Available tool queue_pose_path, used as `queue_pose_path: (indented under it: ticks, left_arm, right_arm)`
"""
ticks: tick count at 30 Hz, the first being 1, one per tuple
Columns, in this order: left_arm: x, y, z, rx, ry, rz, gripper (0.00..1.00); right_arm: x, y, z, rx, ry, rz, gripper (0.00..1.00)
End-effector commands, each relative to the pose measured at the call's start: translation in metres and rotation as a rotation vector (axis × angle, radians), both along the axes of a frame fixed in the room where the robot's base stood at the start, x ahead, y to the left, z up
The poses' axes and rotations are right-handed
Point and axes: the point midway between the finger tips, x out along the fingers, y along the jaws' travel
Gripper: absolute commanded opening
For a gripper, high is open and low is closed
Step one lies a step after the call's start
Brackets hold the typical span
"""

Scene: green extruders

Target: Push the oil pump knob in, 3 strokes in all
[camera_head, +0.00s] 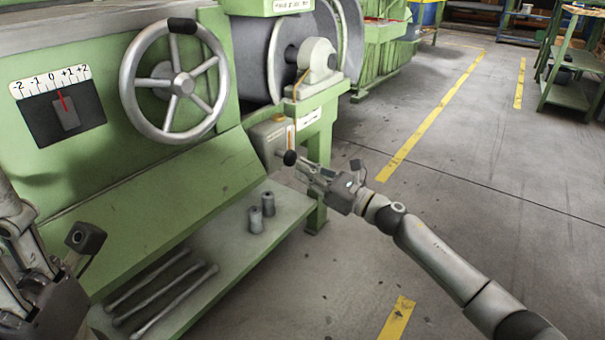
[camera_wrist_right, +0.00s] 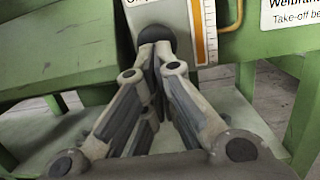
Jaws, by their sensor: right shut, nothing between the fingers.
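The oil pump is a grey box (camera_head: 268,136) on the green machine, with a black round knob (camera_head: 290,158) sticking out at its front. The knob (camera_wrist_right: 150,33) also shows in the right wrist view, straight ahead of the fingertips and partly hidden by them. My right gripper (camera_head: 303,165) is shut and empty, with its tips at the knob; I cannot tell whether they touch it. Its closed fingers (camera_wrist_right: 158,50) fill the middle of the wrist view. My left gripper (camera_head: 60,285) is at the lower left edge, partly cut off, and its fingers are not clear.
A spoked handwheel (camera_head: 174,82) and a scale with a red pointer (camera_head: 62,104) are on the machine at left. A green shelf (camera_head: 215,240) below holds two grey cylinders (camera_head: 262,211) and several rods (camera_head: 160,290).

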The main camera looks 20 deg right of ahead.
Motion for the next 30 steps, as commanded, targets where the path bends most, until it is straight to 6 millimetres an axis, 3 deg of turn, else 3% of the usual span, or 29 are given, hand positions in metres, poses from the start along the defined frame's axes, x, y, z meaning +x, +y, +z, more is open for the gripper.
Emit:
queue_pose_path:
  ticks: [17, 24, 30]
  left_arm:
    - [-0.002, 0.0, 0.003, 0.001, -0.019, 0.002, 0.4]
    - [-0.001, -0.002, 0.0, 0.009, -0.02, 0.003, 0.4]
    - [-0.005, -0.002, 0.008, 0.01, -0.044, 0.004, 0.4]
  right_arm:
    - [0.009, 0.007, 0.002, 0.0, 0.0, 0.0, 0.0]
    - [0.028, 0.022, 0.001, 0.002, -0.001, 0.0, 0.0]
    - [0.03, 0.024, 0.002, -0.001, -0.001, -0.001, 0.0]
